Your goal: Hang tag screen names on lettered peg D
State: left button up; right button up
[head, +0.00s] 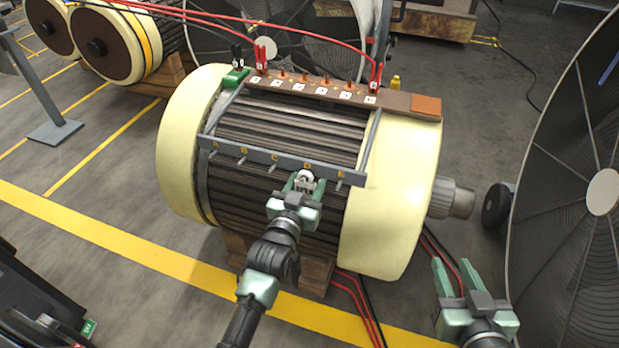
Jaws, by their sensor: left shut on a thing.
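A grey peg rail (262,158) with lettered pegs crosses the front of a cream and dark ribbed motor (400,190). My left gripper (304,181) is shut on a small white tag (305,175) directly at peg D (307,165), the second peg from the right. The jaws cover much of the tag and the peg, so I cannot tell whether the tag is around the peg or just in front of it. My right gripper (454,276) is open and empty, low at the right, apart from the motor. No readable screen shows.
A terminal strip (320,88) with red and black leads lies on top of the motor. A large fan (580,190) stands at the right, close to my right gripper. Cables (360,305) run on the floor below the motor.

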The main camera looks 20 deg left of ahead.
pick_arm(q)
jog(key=shift+f, duration=0.15)
pick_arm(e)
jog(key=shift+s+d+f, duration=0.15)
jog(key=shift+s+f, duration=0.05)
jog(key=shift+f, duration=0.15)
dwell(0.5)
pick_arm(q)
jog(key=o, duration=1.1)
jog(key=shift+c, duration=0.2)
jog(key=shift+s, duration=0.1)
